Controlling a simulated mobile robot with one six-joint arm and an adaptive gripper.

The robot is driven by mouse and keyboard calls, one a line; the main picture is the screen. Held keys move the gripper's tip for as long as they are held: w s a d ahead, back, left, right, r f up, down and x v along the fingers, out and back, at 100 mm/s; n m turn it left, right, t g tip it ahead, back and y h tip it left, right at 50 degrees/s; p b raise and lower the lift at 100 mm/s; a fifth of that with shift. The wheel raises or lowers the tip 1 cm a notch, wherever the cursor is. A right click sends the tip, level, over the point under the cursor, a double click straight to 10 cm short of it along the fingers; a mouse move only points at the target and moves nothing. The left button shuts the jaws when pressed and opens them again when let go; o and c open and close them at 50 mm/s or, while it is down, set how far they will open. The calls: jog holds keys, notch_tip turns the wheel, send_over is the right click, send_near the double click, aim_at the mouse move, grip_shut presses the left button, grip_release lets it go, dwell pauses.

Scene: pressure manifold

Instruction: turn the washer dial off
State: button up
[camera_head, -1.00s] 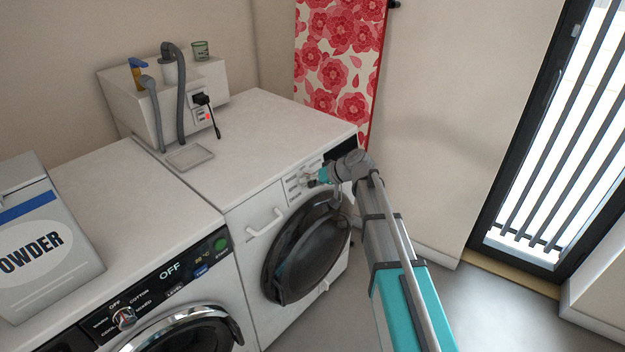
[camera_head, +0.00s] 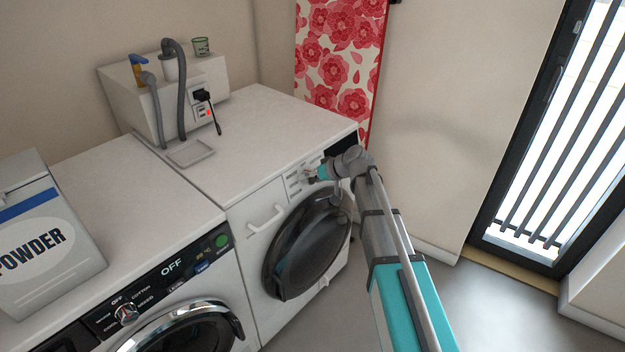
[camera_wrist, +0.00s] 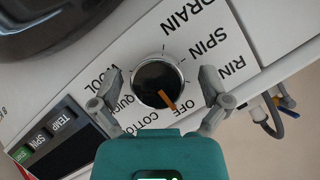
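The dial (camera_wrist: 158,84) is round and black with an orange pointer, on a white panel with inverted lettering in the wrist view. Its pointer is directed down and slightly right, near the OFF and COTTON labels; I cannot tell the exact setting. My gripper (camera_wrist: 160,76) is open, with one grey finger on each side of the dial. Gaps show between the fingers and the dial's rim. In the head view my gripper (camera_head: 312,176) is at the control panel of the right white machine (camera_head: 256,238), largely hiding the dial there.
A second white machine (camera_head: 140,215) stands at left with its own dial (camera_head: 126,313) and an OFF display. A powder box (camera_head: 45,245) stands on it. The right machine's dark round door (camera_head: 305,245) is below my gripper. Open floor lies at right.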

jog(key=shift+d, duration=0.1)
dwell(0.4)
jog(key=s+d+f+m+g+h, duration=0.1)
jog(key=s+d+f+m+h, duration=0.15)
jog(key=s+d, duration=0.6)
jog(key=s+d+f+m+g+h, duration=0.15)
jog(key=s+d+h, duration=0.25)
jog(key=s+d, duration=0.4)
jog(key=s+d+f+m+g+h, duration=0.1)
jog(key=s+d+f+h, duration=0.2)
jog(key=s+d, duration=0.5)
notch_tip(320, 180, up, 20)
jog(key=a+p, duration=0.1)
jog(key=p, duration=1.9)
jog(key=shift+s+a, duration=0.2)
jog(key=shift+s, duration=0.2)
